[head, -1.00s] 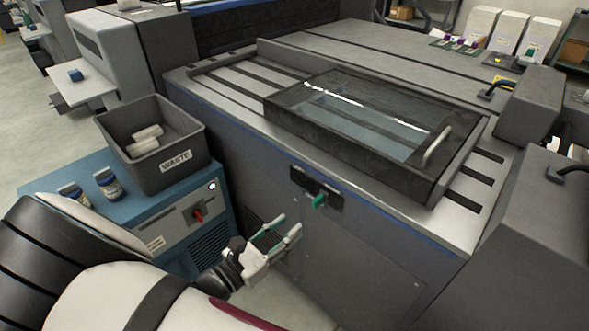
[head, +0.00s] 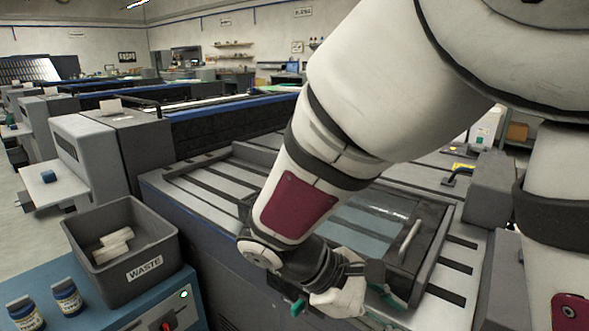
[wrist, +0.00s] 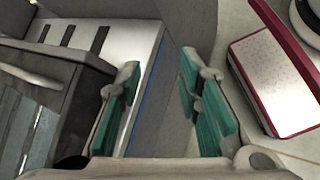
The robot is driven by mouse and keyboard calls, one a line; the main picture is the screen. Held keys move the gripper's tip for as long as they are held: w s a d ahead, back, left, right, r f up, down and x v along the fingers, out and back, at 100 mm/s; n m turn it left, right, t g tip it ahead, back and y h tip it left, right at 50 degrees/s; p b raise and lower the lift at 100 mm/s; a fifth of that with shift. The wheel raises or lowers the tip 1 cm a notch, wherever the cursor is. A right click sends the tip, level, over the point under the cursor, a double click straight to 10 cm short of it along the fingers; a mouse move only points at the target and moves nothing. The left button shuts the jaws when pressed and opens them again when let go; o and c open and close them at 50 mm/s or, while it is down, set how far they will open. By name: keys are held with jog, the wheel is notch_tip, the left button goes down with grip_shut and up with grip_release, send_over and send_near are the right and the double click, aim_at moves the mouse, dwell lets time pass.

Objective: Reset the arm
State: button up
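My gripper (head: 383,292) is at the end of my white arm, in front of the press's near side in the head view. My arm crosses the middle and right of that view and hides part of the press. In the wrist view my gripper (wrist: 160,80) has its two green-padded fingers apart with nothing between them. The dark tray with the clear lid (head: 422,254) lies on the press top just beyond my gripper. Its dark edge (wrist: 75,90) also shows left of the fingers in the wrist view.
A grey waste bin (head: 146,269) holding pale pieces stands on a blue cabinet (head: 120,315) at the left. Two small jars (head: 67,297) stand beside it. Other presses stand behind.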

jog(key=s+d+r+m+t+y, duration=0.1)
jog(key=s+d+r+m+y, duration=0.1)
jog(key=s+r+m+y, duration=0.5)
jog(key=s+d+m+y, duration=0.3)
jog(key=s+m, duration=0.2)
jog(key=s, duration=0.7)
notch_tip(320, 180, up, 19)
jog(key=t+p, duration=0.3)
jog(key=p, duration=1.4)
jog(key=shift+w+a+t, duration=0.25)
jog(key=shift+w+t, duration=0.05)
jog(key=shift+a, duration=0.1)
